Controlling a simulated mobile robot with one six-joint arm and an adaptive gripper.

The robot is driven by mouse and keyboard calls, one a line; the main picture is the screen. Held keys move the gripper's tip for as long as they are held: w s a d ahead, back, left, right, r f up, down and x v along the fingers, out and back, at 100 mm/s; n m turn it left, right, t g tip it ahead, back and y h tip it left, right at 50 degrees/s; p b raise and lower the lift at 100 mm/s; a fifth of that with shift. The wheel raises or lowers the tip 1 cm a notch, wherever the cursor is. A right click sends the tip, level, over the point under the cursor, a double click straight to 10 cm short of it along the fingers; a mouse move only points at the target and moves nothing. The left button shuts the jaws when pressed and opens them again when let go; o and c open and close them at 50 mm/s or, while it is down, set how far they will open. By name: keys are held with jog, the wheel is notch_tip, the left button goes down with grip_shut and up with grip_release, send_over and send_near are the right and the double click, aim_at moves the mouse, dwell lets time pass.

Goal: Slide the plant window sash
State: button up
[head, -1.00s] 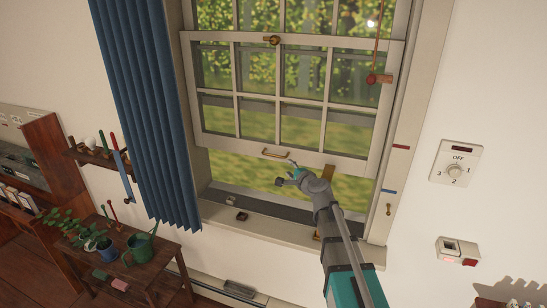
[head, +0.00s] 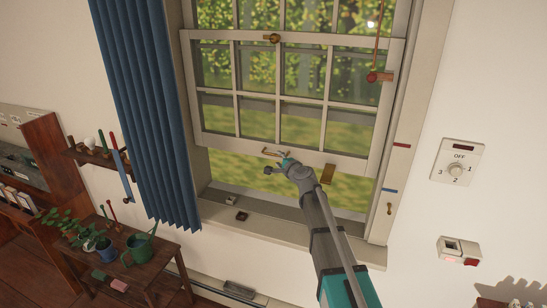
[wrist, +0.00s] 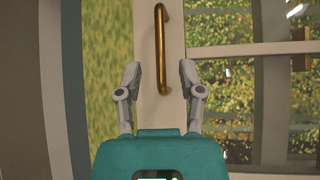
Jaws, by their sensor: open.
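The window sash (head: 222,145) is a pale frame with several panes, raised so that a gap shows beneath it above the sill (head: 290,230). A brass handle (head: 263,150) sits on its bottom rail; in the wrist view the handle (wrist: 161,50) runs up the picture, on the rail. My gripper (head: 277,162) is at the bottom rail, close to the handle. In the wrist view my gripper (wrist: 160,80) is open, with one finger on each side of the handle's lower end. I cannot tell whether either finger touches it.
A brass latch (head: 272,39) is on the sash's top rail, and a red knob (head: 372,77) hangs at the right. Red (head: 401,146) and blue (head: 390,190) marks are on the right frame. A blue curtain (head: 145,110) hangs at the left.

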aim_at(274, 155)
jog(key=shift+b+x, duration=0.3)
jog(key=shift+x, duration=2.45)
grip_shut()
